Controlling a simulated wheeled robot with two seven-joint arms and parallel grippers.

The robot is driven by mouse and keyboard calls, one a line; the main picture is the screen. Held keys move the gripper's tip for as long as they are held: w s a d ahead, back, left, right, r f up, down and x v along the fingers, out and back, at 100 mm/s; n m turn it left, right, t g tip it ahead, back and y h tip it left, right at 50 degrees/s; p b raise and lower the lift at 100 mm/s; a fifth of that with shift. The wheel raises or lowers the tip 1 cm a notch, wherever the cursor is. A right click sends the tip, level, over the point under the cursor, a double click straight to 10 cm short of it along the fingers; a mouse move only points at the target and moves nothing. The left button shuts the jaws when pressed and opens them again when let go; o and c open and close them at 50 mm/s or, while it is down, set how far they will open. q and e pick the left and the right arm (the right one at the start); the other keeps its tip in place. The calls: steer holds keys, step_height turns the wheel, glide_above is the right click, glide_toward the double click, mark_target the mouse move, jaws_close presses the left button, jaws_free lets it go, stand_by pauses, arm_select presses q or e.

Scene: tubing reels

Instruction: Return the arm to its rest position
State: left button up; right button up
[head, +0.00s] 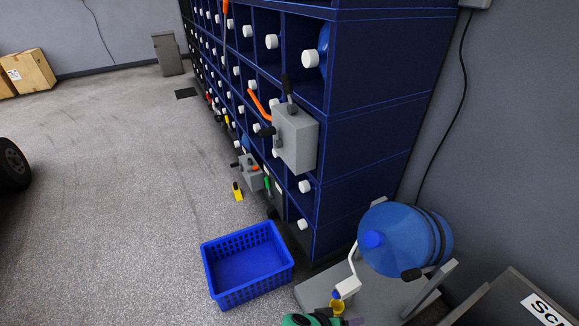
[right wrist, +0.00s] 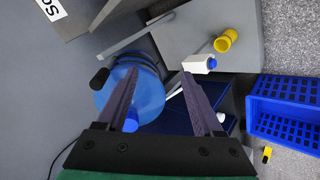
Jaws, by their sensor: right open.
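My right gripper (head: 327,318) shows at the bottom edge of the head view, partly cut off, with green and purple parts. In the right wrist view its two purple fingers (right wrist: 159,76) stand wide apart with nothing held between them. The large blue bottle (head: 398,240) lies on its side on a grey stand (head: 375,295), beyond the gripper. The bottle also shows in the right wrist view (right wrist: 148,100), partly behind the left finger. My left gripper is in neither view.
A blue basket (head: 247,265) sits on the floor beside the dark blue rack (head: 375,110). A white lever (head: 349,286) and a yellow part (head: 337,301) are close to the gripper. Grey boxes with handles (head: 297,140) project from the rack. Floor at left is mostly clear.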

steer(key=s+d+f+n+g+y+p, duration=0.1)
steer(key=s+d+f+n+g+y, duration=0.15)
steer(key=s+f, duration=0.45)
steer(key=s+d+f+n+g+y, duration=0.1)
steer(key=s+d+f+y, duration=0.15)
steer(key=f, duration=0.75)
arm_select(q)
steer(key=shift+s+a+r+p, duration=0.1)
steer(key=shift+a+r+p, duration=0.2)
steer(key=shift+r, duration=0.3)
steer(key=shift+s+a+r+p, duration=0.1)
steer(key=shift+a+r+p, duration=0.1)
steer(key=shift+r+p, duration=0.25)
arm_select(e)
steer(key=s+d+f+y, duration=0.1)
steer(key=s+d+f, duration=0.2)
steer(key=s, duration=0.4)
steer(key=s+d+f+y, duration=0.2)
steer(key=s+d+f, duration=0.1)
steer(key=s, duration=0.4)
steer(key=shift+f, duration=0.5)
steer(key=shift+m, duration=0.25)
